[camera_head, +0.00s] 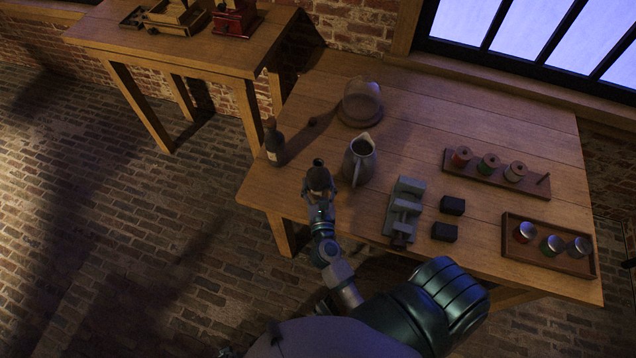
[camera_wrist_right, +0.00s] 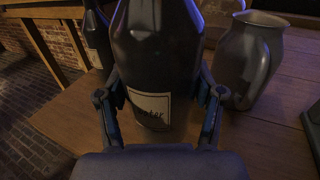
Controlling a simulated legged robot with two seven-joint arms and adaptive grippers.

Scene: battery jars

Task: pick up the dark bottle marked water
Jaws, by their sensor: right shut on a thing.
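The dark bottle marked water (camera_wrist_right: 157,45) stands upright between the fingers of my right gripper (camera_wrist_right: 160,108). Its pale label shows the letters "ter"; the rest of the word is partly hidden. In the head view this bottle (camera_head: 318,177) is near the table's left front edge, with my right gripper (camera_head: 319,194) shut around it. I cannot tell whether its base touches the table. My left gripper is not in view.
A second dark bottle (camera_head: 274,145) stands to the left, and a grey pitcher (camera_head: 359,162) close to the right. A glass dome (camera_head: 361,103) is behind. A grey vise (camera_head: 404,208), black blocks (camera_head: 452,205), a spool rack (camera_head: 484,170) and a jar tray (camera_head: 548,262) occupy the right.

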